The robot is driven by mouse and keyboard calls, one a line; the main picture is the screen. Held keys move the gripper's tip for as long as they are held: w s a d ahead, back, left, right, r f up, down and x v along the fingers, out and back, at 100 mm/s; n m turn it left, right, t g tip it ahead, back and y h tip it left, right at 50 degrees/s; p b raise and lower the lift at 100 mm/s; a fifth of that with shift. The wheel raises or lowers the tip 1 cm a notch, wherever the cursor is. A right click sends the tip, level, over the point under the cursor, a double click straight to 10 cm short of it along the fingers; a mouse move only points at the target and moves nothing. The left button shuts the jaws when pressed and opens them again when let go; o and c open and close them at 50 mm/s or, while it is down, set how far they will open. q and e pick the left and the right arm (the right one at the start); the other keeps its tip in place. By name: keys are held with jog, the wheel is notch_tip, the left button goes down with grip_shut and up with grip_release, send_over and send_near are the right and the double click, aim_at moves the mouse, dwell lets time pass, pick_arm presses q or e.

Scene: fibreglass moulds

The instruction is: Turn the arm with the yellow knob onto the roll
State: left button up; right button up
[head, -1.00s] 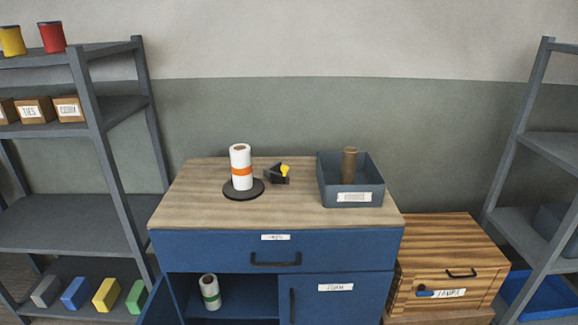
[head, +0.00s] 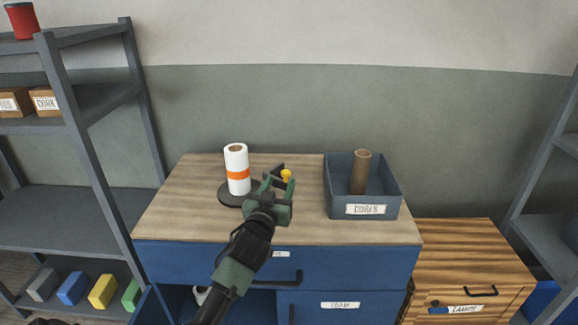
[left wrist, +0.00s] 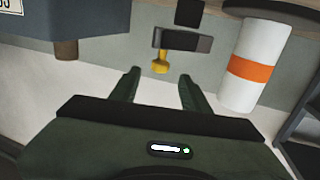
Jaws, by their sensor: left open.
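The white roll (head: 237,160) with an orange band stands upright on a round dark base (head: 226,198) on the cabinet top. The short dark arm with the yellow knob (head: 286,175) is just right of the roll, partly hidden by my left gripper. In the left wrist view the dark arm (left wrist: 183,41) and yellow knob (left wrist: 161,63) show beyond the fingertips, with the roll (left wrist: 251,78) at the right. My left gripper (head: 277,181) is open, with nothing between its fingers, close to the knob and apart from it in the wrist view. My right gripper is not in view.
A grey bin (head: 387,207) holding a brown tube (head: 360,172) stands to the right on the cabinet top (head: 170,215). Shelving is at the left, and a wooden box (head: 470,260) is at the right. The cabinet's front left is clear.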

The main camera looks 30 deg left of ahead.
aim_at(285, 174)
pick_arm(q)
jog(key=x, duration=0.5)
jog(key=shift+w+a+r+p, duration=0.1)
jog(key=shift+w+p, duration=0.15)
jog(key=shift+p, duration=0.15)
jog(key=shift+w+a, duration=0.15)
jog(key=shift+w, duration=0.35)
jog(key=c, duration=0.9)
grip_shut()
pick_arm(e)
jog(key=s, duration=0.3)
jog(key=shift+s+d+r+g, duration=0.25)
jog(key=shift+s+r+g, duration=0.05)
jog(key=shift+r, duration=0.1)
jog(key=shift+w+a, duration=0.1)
